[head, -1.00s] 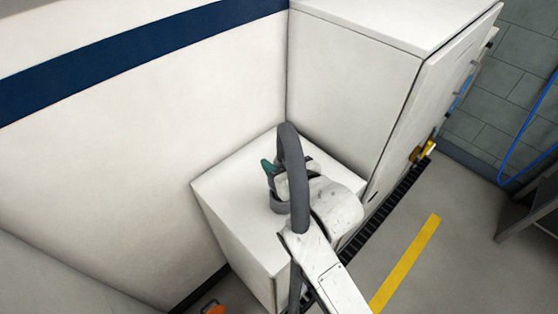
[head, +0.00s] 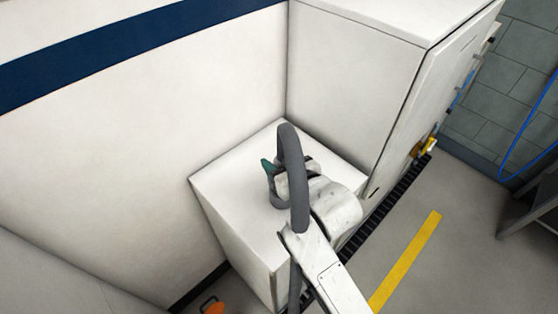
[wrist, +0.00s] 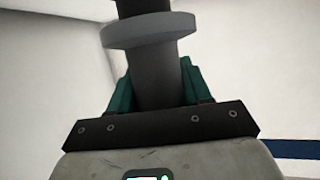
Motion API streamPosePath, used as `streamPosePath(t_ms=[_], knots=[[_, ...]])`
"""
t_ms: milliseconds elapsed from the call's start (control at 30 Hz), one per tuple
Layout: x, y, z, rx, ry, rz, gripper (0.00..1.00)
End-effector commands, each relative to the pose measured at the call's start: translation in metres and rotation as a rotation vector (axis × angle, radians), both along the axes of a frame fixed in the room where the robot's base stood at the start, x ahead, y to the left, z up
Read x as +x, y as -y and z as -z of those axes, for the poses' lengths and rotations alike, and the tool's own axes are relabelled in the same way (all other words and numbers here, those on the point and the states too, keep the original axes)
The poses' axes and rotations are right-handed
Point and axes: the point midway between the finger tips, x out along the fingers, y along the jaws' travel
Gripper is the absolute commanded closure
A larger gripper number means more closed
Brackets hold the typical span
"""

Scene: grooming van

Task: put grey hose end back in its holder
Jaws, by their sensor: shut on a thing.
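The grey hose (head: 289,150) arches up over my arm in the head view and runs down along it. My gripper (head: 268,172) is over the top of a low white cabinet. In the wrist view my gripper (wrist: 155,88) has its green fingers shut around the dark hose end (wrist: 152,70), which has a wide grey collar (wrist: 149,30) beyond the fingertips. Much of the gripper is hidden behind the hose in the head view. I cannot make out the holder in either view.
The low white cabinet (head: 235,215) stands against the white wall. A taller white cabinet (head: 350,85) is right behind it. An orange object (head: 213,307) lies on the floor at bottom left. Open floor with a yellow stripe (head: 405,262) is at right.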

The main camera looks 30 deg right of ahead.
Motion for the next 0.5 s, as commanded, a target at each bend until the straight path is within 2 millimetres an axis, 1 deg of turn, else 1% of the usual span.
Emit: streamPosePath(t_ms=[500], knots=[[0.0002,0.0,0.004,0.0,0.003,0.0,1.0]])
